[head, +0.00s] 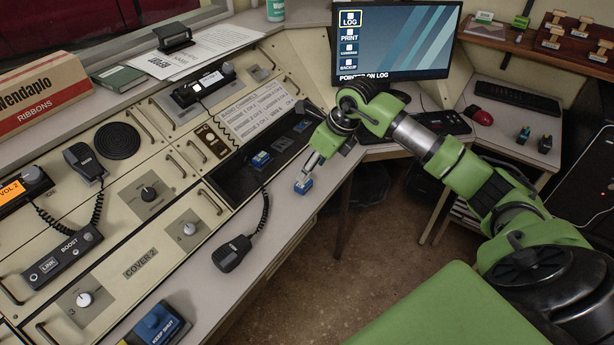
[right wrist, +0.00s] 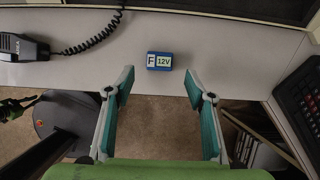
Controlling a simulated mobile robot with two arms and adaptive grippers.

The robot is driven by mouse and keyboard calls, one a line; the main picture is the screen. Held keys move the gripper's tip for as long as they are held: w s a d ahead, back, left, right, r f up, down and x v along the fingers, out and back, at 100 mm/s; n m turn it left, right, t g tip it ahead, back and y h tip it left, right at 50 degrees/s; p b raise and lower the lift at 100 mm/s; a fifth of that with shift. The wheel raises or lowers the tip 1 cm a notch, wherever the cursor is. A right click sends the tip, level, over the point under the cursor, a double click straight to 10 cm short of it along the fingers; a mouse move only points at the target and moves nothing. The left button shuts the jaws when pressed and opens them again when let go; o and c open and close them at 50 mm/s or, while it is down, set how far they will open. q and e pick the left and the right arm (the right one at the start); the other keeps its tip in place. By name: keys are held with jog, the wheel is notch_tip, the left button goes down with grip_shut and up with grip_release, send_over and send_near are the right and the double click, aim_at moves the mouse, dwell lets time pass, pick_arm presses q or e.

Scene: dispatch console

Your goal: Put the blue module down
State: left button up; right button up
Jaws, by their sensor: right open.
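The blue module (head: 303,186) sits on the grey ledge along the console's front edge. In the right wrist view the module (right wrist: 159,61) shows its label "F 12V" and lies between and just beyond my fingertips. My right gripper (head: 308,171) is open, its fingers apart and clear of the module, which rests on the ledge by itself. In the right wrist view the open gripper (right wrist: 159,80) has nothing between its teal pads. My left gripper is not in view.
A dark recessed tray (head: 236,181) behind the ledge holds another blue module (head: 260,160). A handheld microphone (head: 232,253) with a coiled cord lies on the ledge to the left. A monitor (head: 398,43) stands at the back. The ledge around the module is clear.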

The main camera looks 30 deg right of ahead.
jog(key=v, duration=0.5)
jog(key=shift+r, duration=0.15)
